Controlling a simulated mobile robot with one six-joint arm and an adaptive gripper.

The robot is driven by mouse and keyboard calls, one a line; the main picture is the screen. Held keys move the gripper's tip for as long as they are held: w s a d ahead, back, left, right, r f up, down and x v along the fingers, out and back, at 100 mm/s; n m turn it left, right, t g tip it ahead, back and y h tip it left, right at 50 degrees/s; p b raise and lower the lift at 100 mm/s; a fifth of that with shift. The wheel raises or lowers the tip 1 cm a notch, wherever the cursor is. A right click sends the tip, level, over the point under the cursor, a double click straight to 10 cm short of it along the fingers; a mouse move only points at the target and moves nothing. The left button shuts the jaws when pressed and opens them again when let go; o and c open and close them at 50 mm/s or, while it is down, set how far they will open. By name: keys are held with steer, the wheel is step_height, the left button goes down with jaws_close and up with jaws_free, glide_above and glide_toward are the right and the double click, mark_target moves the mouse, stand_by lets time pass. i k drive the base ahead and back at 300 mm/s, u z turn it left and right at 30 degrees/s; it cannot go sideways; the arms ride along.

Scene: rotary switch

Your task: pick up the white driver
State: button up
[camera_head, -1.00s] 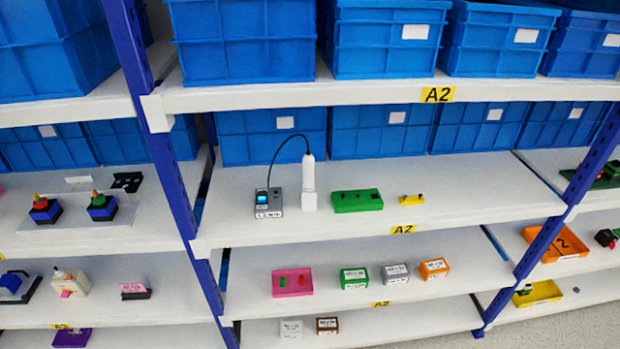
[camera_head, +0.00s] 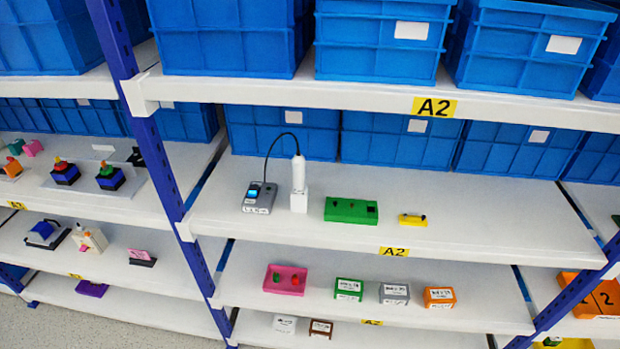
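The white driver (camera_head: 299,174) stands upright in a white square holder (camera_head: 299,201) on the middle shelf (camera_head: 460,200). A black cable (camera_head: 271,147) arcs from its top to a grey control box (camera_head: 260,196) with a lit blue display, just to its left. My gripper is not in view.
Right of the driver are a green block (camera_head: 351,210) with black parts and a small yellow piece (camera_head: 413,220). Blue bins (camera_head: 398,141) line the back. An upper shelf (camera_head: 330,96) overhangs, and a blue post (camera_head: 160,165) stands left. The shelf front before the driver is clear.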

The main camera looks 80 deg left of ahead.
mark_target(298, 161)
steer(key=u, duration=0.1)
steer(key=i, duration=0.95)
steer(key=u, duration=2)
steer(key=k, duration=0.35)
steer(key=u, duration=0.5)
